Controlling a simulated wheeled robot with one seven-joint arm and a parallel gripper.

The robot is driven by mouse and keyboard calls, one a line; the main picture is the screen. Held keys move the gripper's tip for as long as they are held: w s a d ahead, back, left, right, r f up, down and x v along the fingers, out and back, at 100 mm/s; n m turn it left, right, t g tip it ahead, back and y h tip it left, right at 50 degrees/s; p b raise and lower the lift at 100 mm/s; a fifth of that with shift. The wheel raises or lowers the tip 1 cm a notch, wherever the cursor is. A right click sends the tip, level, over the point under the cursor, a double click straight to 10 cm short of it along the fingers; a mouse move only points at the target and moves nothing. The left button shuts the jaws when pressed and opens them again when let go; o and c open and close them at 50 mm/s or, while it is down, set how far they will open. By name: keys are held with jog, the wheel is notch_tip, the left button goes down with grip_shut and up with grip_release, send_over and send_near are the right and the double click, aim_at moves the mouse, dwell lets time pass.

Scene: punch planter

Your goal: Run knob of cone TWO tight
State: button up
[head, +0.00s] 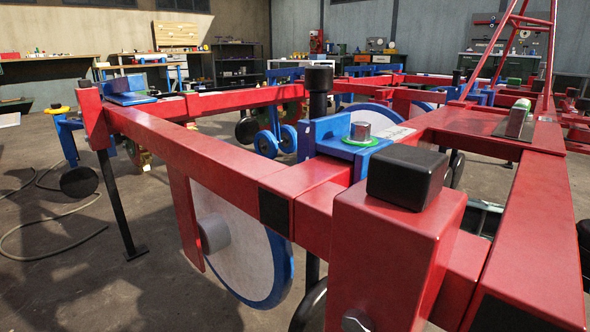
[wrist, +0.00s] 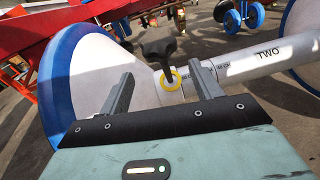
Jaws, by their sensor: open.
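In the wrist view a black T-shaped knob (wrist: 158,50) stands on a stem above a yellow ring (wrist: 170,80). The ring sits on a pale tube (wrist: 268,60) marked TWO, with smaller printed marks near the ring. The tube joins a large white cone (wrist: 80,80) with a blue rim at the left. My gripper (wrist: 161,70) is open, its two grey fingers apart and empty. The knob shows beyond the fingertips, between them in the picture; I see no contact. My gripper is not visible in the head view, and I cannot pick out this knob there.
A red beam frame (head: 200,150) fills the head view, with a blue-rimmed disc (head: 235,245) under it. A red post with a black cap (head: 407,177) stands close in front. A hose (head: 50,215) lies on the floor at left. Benches stand along the back wall.

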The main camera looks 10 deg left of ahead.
jog(key=shift+t, duration=0.3)
jog(key=w+a+b, duration=0.1)
jog(key=w+a+r+b, duration=0.1)
jog(key=w+a, duration=0.1)
jog(key=w+a+b, duration=0.1)
jog(key=b, duration=0.1)
jog(key=shift+w+a+r, duration=0.15)
jog(key=shift+w+r, duration=0.05)
jog(key=shift+r, duration=0.05)
jog(key=shift+w+a+r, duration=0.2)
jog(key=shift+w+a, duration=0.35)
jog(key=c, duration=1)
